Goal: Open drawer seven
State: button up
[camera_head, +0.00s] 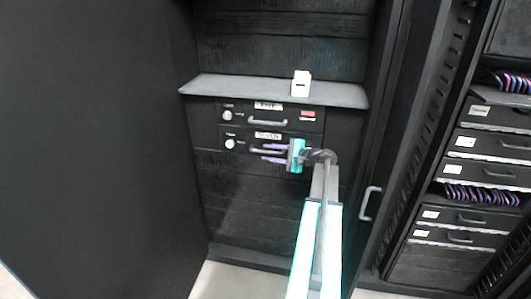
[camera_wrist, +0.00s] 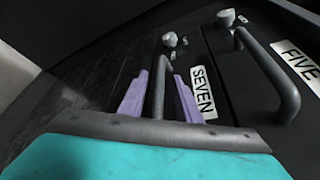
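Drawer seven (camera_head: 240,135) is the lower of two black drawers in the cabinet and looks closed. Its white "SEVEN" label shows in the wrist view (camera_wrist: 203,93). Its grey bar handle (camera_wrist: 160,88) lies between the two purple fingers of my gripper (camera_wrist: 160,98). One finger is on each side of the handle, with a narrow gap seen beside it, so the gripper looks open around it. In the head view my gripper (camera_head: 274,153) reaches the drawer front from the right, and the fingers partly cover the handle there.
Drawer five (camera_wrist: 250,50) with its own handle (camera_wrist: 275,75) is directly above. A shelf (camera_head: 230,89) juts out over both drawers, with a small white box (camera_head: 301,83) on it. A door handle (camera_head: 370,203) is at right. Another rack (camera_head: 470,180) stands further right.

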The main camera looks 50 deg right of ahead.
jog(key=shift+x, duration=1)
jog(key=shift+c, duration=0.3)
grip_shut()
